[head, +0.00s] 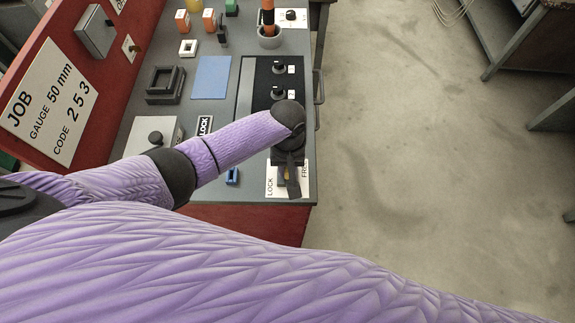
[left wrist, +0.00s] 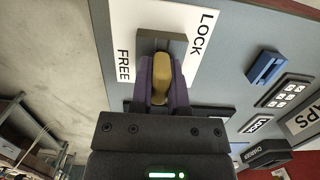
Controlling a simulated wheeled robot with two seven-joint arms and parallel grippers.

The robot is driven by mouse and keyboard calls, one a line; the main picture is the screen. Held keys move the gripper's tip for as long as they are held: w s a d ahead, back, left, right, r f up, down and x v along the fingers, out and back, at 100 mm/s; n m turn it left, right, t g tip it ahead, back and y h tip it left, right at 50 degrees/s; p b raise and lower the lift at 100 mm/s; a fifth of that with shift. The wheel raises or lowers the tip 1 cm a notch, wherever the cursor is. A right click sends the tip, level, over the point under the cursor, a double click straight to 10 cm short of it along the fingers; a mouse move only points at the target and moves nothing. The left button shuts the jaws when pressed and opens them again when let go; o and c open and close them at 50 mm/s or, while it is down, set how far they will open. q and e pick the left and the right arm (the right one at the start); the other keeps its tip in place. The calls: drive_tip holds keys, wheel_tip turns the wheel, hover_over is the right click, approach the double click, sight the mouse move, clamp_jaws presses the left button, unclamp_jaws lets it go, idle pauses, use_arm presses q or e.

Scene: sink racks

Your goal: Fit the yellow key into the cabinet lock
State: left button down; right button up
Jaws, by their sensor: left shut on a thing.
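My left gripper (head: 290,186) is over the lock plate at the near right corner of the grey panel. In the left wrist view its two fingers (left wrist: 163,92) are shut on the yellow key (left wrist: 161,72), whose rounded head shows between them. The cabinet lock is a dark grey block (left wrist: 175,45) on a white plate marked LOCK and FREE (left wrist: 207,52); the plate also shows in the head view (head: 270,192). The key is right at the block. Its tip is hidden, so I cannot tell whether it is in the slot. My right gripper is not in view.
A blue block (left wrist: 265,67) and a keypad (left wrist: 285,91) are beside the lock plate. Black knobs (head: 279,93), a blue pad (head: 211,77) and a square dark frame (head: 165,83) are farther up the panel. Bare floor (head: 420,150) is to the right.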

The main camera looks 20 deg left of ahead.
use_arm(q)
drive_tip(key=c, duration=0.5)
unclamp_jaws()
drive_tip(key=shift+c, duration=0.2)
drive_tip(key=r+p, duration=0.1)
drive_tip(key=r, duration=0.2)
drive_tip(key=r+p, duration=0.1)
drive_tip(key=r, duration=0.2)
drive_tip(key=w+r+p, duration=0.1)
drive_tip(key=r, duration=0.3)
drive_tip(key=shift+w+a, duration=0.1)
drive_tip(key=shift+a, duration=0.05)
drive_tip(key=shift+f, duration=0.1)
